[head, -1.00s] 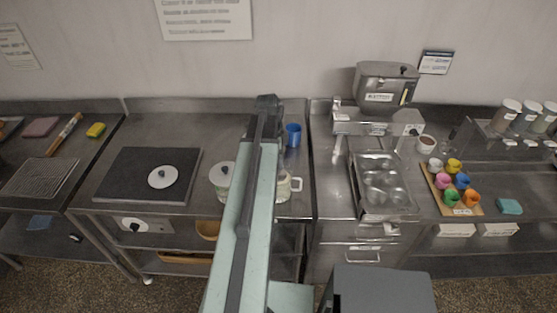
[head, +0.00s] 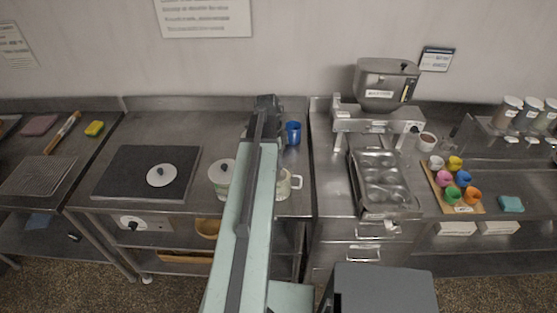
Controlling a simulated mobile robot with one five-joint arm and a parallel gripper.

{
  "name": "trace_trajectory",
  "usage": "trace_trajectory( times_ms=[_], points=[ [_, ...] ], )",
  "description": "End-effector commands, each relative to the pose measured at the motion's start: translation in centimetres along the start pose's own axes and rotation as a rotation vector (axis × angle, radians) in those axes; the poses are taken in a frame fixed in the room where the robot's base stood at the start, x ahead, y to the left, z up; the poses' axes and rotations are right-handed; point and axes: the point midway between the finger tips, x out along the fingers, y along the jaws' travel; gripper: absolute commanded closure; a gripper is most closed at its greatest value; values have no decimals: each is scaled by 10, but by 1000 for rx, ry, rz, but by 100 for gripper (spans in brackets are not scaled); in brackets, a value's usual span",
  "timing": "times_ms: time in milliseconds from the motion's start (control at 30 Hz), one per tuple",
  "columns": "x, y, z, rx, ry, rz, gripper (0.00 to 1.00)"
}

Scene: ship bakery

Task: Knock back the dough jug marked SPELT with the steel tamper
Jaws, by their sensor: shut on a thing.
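My arm reaches forward over the middle counter and covers part of it. My gripper is hidden behind the arm, so neither its jaws nor anything in them shows. A pale jug with a knobbed lid (head: 221,174) stands just left of the arm. A second pale jug with a handle (head: 288,184) stands just right of the arm, partly covered by it. No SPELT mark can be read on either jug. I cannot make out the steel tamper.
A blue cup (head: 292,133) stands behind the right jug. A dark plate with a round lid (head: 161,175) lies to the left. To the right are a hopper machine (head: 386,85), a metal mould tray (head: 384,205) and a board of coloured cups (head: 437,191). The counter (head: 205,130) behind the left jug is clear.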

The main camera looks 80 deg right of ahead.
Motion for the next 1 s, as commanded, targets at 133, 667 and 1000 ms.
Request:
trace_trajectory(
  times_ms=[133,667,1000],
  points=[
    [4,0,1,0,0,0,100],
    [16,0,3,-1,0,0,100],
    [23,0,5,-2,0,0,100]
  ],
)
